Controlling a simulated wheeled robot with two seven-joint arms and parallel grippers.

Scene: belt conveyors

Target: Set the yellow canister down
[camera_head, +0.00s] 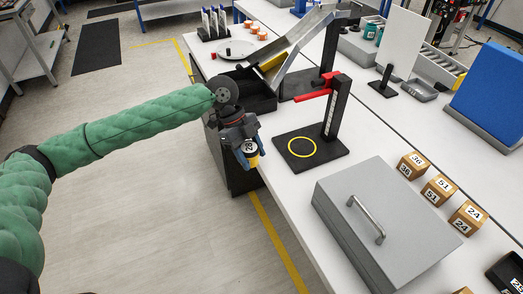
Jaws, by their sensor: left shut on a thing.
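The yellow canister (252,160) hangs in the jaws of my left gripper (248,150). It carries a white label that seems to read 28. The gripper is shut on it, with blue fingers on its sides. Both are at the left edge of the white table (289,193), left of a black stand. The stand has a black base plate (325,160) with a yellow ring (302,148) on it, a dark upright with a scale and a red arm (315,93). The ring is empty. My right gripper is not in view.
A grey lidded box (340,205) with a handle stands in front of the stand. Several numbered brown blocks (438,188) sit to its right. Behind the stand are a black bin (257,98) and a metal chute (300,48).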

